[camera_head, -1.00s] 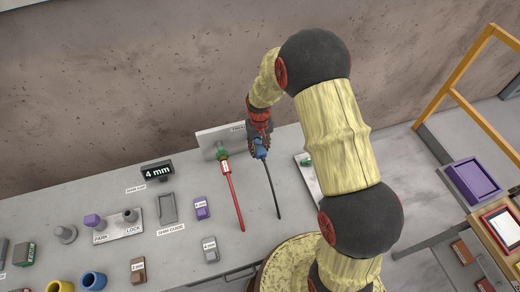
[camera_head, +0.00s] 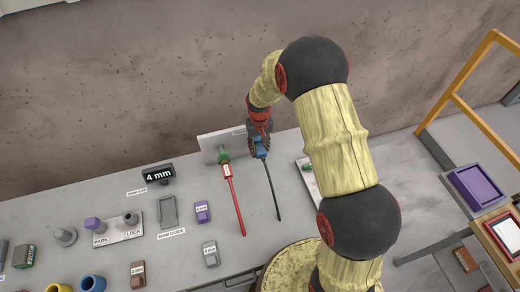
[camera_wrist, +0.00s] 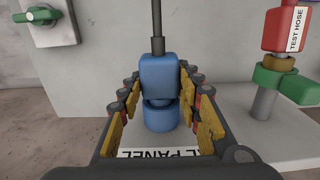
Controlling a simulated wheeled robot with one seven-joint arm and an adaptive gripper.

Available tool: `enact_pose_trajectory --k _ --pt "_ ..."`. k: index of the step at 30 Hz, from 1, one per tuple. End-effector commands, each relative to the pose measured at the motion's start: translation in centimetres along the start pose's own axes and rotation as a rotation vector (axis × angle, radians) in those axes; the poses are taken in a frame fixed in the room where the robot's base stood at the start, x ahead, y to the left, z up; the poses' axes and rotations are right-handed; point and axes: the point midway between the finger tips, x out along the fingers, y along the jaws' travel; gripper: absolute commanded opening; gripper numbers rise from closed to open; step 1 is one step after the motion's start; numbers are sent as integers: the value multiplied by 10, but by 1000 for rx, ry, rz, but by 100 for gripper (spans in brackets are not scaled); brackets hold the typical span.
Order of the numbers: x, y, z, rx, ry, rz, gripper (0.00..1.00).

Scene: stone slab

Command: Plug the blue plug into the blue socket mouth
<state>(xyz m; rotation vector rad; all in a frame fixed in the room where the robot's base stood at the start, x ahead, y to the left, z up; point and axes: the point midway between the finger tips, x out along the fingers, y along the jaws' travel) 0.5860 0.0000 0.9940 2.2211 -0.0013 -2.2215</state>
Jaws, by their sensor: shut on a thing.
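The blue plug (camera_wrist: 160,76) is a rounded block with a dark cable. My gripper (camera_wrist: 160,108) is shut on it, with fingers on both sides. In the head view, my gripper (camera_head: 259,141) holds the blue plug (camera_head: 260,151) in front of the upright panel, and the cable trails toward the table's front. In the wrist view, a round blue collar, which looks like the blue socket mouth (camera_wrist: 160,117), sits directly below the plug and lines up with it. They look touching or nearly so. I cannot tell whether the plug is inside it.
A red test hose (camera_head: 232,195) with a green fitting (camera_head: 223,157) is close on the left; the fitting is at right in the wrist view (camera_wrist: 285,82). The light panel (camera_head: 212,145) stands behind. Small blocks and a park/lock plate (camera_head: 118,233) occupy the table's left.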

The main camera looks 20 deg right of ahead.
Motion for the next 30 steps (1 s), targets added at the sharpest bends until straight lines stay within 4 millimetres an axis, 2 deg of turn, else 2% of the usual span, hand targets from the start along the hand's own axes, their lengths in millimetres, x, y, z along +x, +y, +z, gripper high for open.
enact_pose_trajectory --k 6,7,17,26,30 --pt "0 0 -6 0 1 0 6" --pt "0 0 -5 0 1 0 35" --pt "0 0 -5 0 0 0 54" --pt "0 0 -4 0 -1 0 56" --pt "-8 0 -5 0 1 0 56"
